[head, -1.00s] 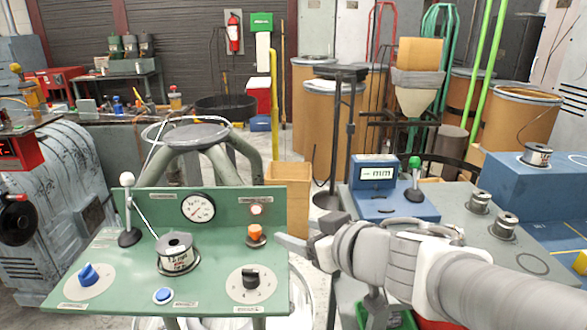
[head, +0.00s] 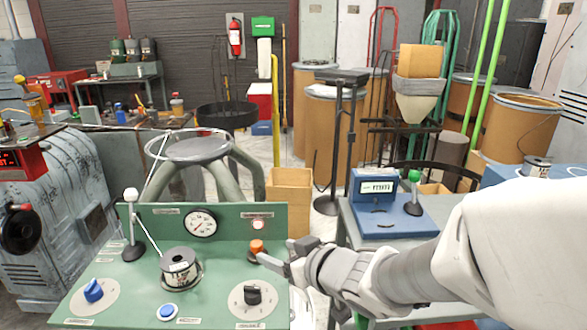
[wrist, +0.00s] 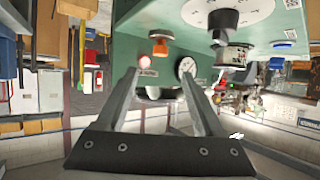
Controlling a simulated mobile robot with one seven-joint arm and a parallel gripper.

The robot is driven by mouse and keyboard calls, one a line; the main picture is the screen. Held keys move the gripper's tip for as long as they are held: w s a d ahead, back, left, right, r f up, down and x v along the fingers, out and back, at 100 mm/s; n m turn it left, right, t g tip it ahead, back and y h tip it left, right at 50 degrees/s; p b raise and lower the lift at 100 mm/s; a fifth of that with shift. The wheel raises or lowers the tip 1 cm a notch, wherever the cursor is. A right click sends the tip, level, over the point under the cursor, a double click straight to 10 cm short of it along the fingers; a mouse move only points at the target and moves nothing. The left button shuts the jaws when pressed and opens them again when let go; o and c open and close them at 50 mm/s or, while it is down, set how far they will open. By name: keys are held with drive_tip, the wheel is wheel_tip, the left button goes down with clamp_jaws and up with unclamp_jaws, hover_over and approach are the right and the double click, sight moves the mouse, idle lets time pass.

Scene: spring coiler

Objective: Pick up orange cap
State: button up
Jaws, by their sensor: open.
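The orange cap (head: 257,246) sits upright on a dark round base at the right side of the green control console (head: 125,270). My gripper (head: 272,264) reaches in from the right, with its fingertips just right of and in front of the cap. In the wrist view, which is upside down, the orange cap (wrist: 159,48) lies ahead between the lines of the two spread fingers. My gripper (wrist: 158,70) is open with nothing between its fingers. In the head view the gap between the fingers is hard to see.
The console also bears a spool (head: 180,268), a black knob (head: 253,295), a blue knob (head: 93,290), a white-balled lever (head: 132,225) and a gauge (head: 201,223). The upright back panel (head: 230,212) rises behind the cap. A blue box (head: 385,215) stands on the right table.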

sight(259, 251)
drive_tip(key=shift+w+a+f+p, duration=0.25)
drive_tip(key=shift+w+p, duration=0.2)
drive_tip(key=shift+p, duration=0.6)
drive_tip(key=b+x, duration=0.2)
drive_tip(key=x, duration=0.2)
drive_tip(key=shift+f, duration=0.25)
drive_tip(key=shift+w+a+f, duration=0.15)
drive_tip(key=shift+w+a, duration=0.15)
drive_tip(key=shift+w, duration=0.05)
drive_tip(key=w+a+f+b, duration=0.2)
drive_tip(key=shift+w+f+b, duration=0.2)
drive_tip(key=shift+f+b, duration=0.1)
drive_tip(key=shift+f, duration=0.1)
drive_tip(key=shift+w+a+f, duration=0.15)
drive_tip(key=shift+w+a, duration=0.2)
drive_tip(key=shift+w, duration=0.1)
clamp_jaws()
